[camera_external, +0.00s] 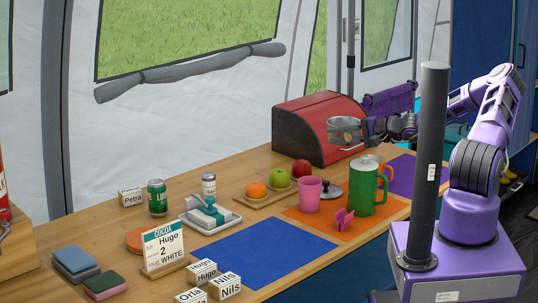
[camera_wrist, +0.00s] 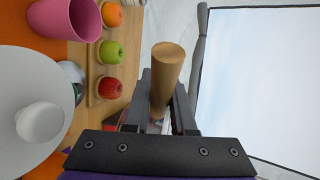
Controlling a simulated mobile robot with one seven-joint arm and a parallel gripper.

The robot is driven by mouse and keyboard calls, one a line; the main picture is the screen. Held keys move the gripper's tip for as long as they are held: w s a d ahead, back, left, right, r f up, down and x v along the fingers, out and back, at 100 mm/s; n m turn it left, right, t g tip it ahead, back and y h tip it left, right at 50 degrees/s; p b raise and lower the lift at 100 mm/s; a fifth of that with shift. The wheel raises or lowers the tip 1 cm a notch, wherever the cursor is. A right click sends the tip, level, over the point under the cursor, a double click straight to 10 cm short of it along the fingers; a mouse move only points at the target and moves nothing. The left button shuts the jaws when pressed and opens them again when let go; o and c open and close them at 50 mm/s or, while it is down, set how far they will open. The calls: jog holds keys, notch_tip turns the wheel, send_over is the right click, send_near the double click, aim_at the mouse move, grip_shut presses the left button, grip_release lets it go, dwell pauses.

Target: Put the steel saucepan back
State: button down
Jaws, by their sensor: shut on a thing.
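The steel saucepan (camera_external: 343,131) is held up in the air in front of the red bread box in the external view. My gripper (camera_external: 371,129) is at its right side and shut on it. In the wrist view a round wooden handle (camera_wrist: 168,65) stands between the fingers of my gripper (camera_wrist: 160,112); the pan's body is mostly hidden there.
The red bread box (camera_external: 312,122) stands at the back. A green jug (camera_external: 361,190), pink mug (camera_external: 310,196) and tray with fruit (camera_external: 262,200) stand below the pan. A purple mat (camera_external: 402,175) lies at right, its visible part clear. The blue mat (camera_external: 265,252) is bare.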

jog(key=s+a+f+n+g+b, duration=0.1)
jog(key=s+a+f+n+g, duration=0.2)
jog(key=s, duration=0.6)
jog(key=s+a+f+n+g+b, duration=0.1)
jog(key=s+a+n+g+b, duration=0.15)
jog(key=s+g, duration=0.45)
jog(key=s+a+f+n+g, duration=0.2)
jog(key=s+n, duration=0.2)
jog(key=s, duration=0.7)
jog(key=shift+s+f+b, duration=0.2)
jog(key=shift+f+b, duration=0.2)
jog(key=shift+f, duration=2.1)
jog(key=shift+s+f+b, duration=0.2)
jog(key=shift+f+b, duration=0.2)
jog(key=shift+f, duration=2.1)
jog(key=shift+f, duration=0.2)
jog(key=c, duration=0.8)
grip_release()
jog(key=shift+d, duration=0.1)
jog(key=shift+o, duration=0.2)
